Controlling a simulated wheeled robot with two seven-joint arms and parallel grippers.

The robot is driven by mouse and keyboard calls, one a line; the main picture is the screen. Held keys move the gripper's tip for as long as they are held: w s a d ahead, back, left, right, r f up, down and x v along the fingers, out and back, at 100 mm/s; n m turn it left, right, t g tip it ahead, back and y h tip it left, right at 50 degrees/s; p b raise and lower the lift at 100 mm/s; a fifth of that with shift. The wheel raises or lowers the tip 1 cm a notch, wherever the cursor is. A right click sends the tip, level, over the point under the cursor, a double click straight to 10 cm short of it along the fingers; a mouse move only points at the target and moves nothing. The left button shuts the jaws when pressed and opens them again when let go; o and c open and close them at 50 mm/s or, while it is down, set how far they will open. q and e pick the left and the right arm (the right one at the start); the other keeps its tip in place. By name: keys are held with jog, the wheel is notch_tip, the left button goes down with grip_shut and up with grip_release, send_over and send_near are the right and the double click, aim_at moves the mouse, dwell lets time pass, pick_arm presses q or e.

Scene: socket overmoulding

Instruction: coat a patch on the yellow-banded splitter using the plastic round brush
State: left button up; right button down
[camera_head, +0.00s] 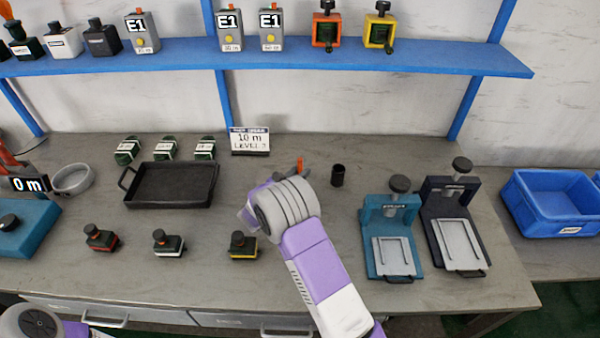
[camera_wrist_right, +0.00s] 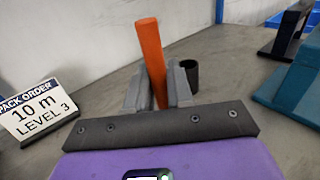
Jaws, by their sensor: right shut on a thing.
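The yellow-banded splitter (camera_head: 243,246) stands on the grey bench, a small dark block with a knob on top and a yellow band near its base. My right gripper (camera_wrist_right: 158,88) is shut on an upright orange handle, which I take for the plastic round brush (camera_wrist_right: 151,50). A bit of orange also shows past my wrist in the head view (camera_head: 300,164). The brush's lower end is hidden. My right wrist covers the fingers in the head view, behind and to the right of the splitter. My left gripper is out of view; only part of my left arm shows at bottom left.
A red-banded splitter (camera_head: 101,239) and a white-banded one (camera_head: 168,243) stand to the left. A black tray (camera_head: 170,203) lies behind them. A dark cup (camera_head: 338,176) and a teal press (camera_head: 392,235) stand right of my wrist. An order sign (camera_head: 249,140) stands at the back.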

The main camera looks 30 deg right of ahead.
aim_at(300, 158)
jog(key=shift+f+b, duration=0.3)
jog(key=shift+f, duration=0.15)
dwell(0.3)
jog(key=shift+s+f, duration=0.1)
jog(key=shift+f, duration=0.05)
dwell(0.8)
jog(key=shift+r+p, duration=2.85)
jog(key=shift+r, duration=0.85)
jog(key=shift+f, duration=0.1)
